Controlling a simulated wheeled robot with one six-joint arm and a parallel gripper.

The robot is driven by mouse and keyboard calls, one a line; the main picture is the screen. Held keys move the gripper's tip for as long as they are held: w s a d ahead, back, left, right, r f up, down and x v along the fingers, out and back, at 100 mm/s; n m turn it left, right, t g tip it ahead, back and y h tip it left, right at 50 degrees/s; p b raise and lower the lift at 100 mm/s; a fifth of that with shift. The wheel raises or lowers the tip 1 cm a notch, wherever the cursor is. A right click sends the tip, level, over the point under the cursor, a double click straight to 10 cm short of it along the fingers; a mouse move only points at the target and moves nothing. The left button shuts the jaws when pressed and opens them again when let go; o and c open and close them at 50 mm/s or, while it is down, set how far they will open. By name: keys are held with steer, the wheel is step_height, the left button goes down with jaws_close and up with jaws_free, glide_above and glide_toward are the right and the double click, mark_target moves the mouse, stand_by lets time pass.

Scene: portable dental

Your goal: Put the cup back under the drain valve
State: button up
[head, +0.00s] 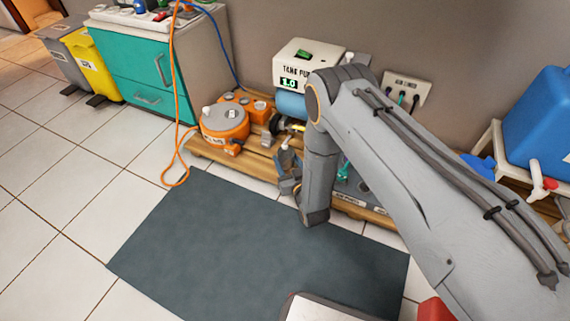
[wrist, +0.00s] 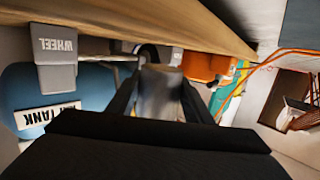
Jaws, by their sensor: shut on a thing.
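In the wrist view a grey cup-like piece (wrist: 158,92) sits between the two dark fingers of my gripper (wrist: 160,100), which is shut on it. In the head view my gripper (head: 288,172) is low in front of the wooden pallet, partly behind my arm, and the cup cannot be made out there. The blue tank (head: 291,104) lies on the pallet under the pump box, and it also shows at the left of the wrist view (wrist: 25,85) with a label ending in "TANK". I cannot pick out the drain valve in either view.
The wooden pallet (head: 250,165) carries orange units (head: 224,122) left of my gripper. A grey block marked "WHEEL" (wrist: 55,48) is beside the tank. An orange cable (head: 172,95) hangs at the left.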

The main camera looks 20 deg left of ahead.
mark_target(285, 163)
steer(key=shift+b+x, duration=0.35)
steer(key=shift+x, duration=0.6)
steer(key=shift+s+d+f, duration=0.15)
steer(key=shift+f, duration=0.05)
steer(key=shift+f+b, duration=0.7)
steer(key=shift+f, duration=0.5)
steer(key=shift+f, duration=0.15)
steer(key=o, duration=1.1)
steer(key=shift+b, duration=0.35)
steer(key=p+v, duration=0.1)
steer(key=v, duration=0.1)
steer(key=p+v, duration=0.2)
steer(key=v, duration=0.1)
steer(key=f+p+v, duration=0.1)
steer(key=v, duration=0.1)
steer(key=shift+s+d+r+p, duration=0.1)
steer(key=shift+s+d+p, duration=0.2)
steer(key=shift+s, duration=0.1)
